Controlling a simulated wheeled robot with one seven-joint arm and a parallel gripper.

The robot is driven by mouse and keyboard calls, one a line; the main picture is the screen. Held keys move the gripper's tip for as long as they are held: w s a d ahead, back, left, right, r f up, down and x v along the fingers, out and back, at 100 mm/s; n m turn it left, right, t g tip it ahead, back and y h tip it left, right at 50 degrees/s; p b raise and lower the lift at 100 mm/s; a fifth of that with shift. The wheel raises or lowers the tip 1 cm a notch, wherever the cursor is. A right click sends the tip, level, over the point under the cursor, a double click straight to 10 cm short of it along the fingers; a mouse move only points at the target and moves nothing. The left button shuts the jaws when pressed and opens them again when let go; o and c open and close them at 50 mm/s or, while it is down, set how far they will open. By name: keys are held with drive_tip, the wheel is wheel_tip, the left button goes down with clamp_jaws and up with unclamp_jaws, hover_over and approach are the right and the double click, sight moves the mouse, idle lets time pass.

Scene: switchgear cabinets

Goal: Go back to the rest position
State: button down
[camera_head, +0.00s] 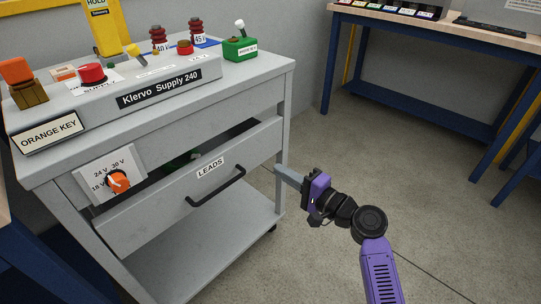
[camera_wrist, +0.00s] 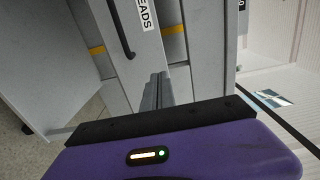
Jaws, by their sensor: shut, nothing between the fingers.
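My gripper (camera_head: 282,174) is shut and empty. In the head view it is just right of the grey cart's front corner post, level with the drawer. The drawer labelled LEADS (camera_head: 190,180) is pulled partly open, and something green inside is mostly hidden. Its black handle (camera_head: 216,187) is left of my gripper and apart from it. In the wrist view my closed fingers (camera_wrist: 158,88) point towards the cart front, with the black handle (camera_wrist: 122,32) to the upper left. I cannot tell whether the fingertips touch the cart.
The grey cart (camera_head: 284,90) carries the Klervo Supply 240 unit (camera_head: 150,88), an orange key block (camera_head: 26,85) and a green box (camera_head: 240,48). An orange selector knob (camera_head: 118,182) is on its front. A blue-legged bench (camera_head: 430,105) stands at the back right. The floor between is clear.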

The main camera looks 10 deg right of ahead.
drive_tip(key=w+d+r+t+h, duration=0.1)
drive_tip(key=d+r+t+h, duration=0.1)
drive_tip(key=d+h, duration=0.15)
drive_tip(key=s+d+f+n+t+h, duration=0.1)
drive_tip(key=s+d+f+h, duration=0.2)
drive_tip(key=s, duration=0.4)
drive_tip(key=s+d+f+n+h, duration=0.2)
drive_tip(key=s+d+f+h, duration=0.15)
drive_tip(key=s, duration=0.45)
drive_tip(key=s+a+r+n+g, duration=0.15)
drive_tip(key=s+n, duration=0.25)
drive_tip(key=s, duration=1.4)
drive_tip(key=s+a+r+n+g, duration=0.15)
drive_tip(key=s+n, duration=0.25)
drive_tip(key=s, duration=1.4)
wheel_tip(320, 180, up, 22)
drive_tip(key=p, duration=2.1)
drive_tip(key=shift+w+a+f+h, duration=0.15)
drive_tip(key=shift+w+f+h, duration=0.1)
drive_tip(key=shift+h, duration=0.05)
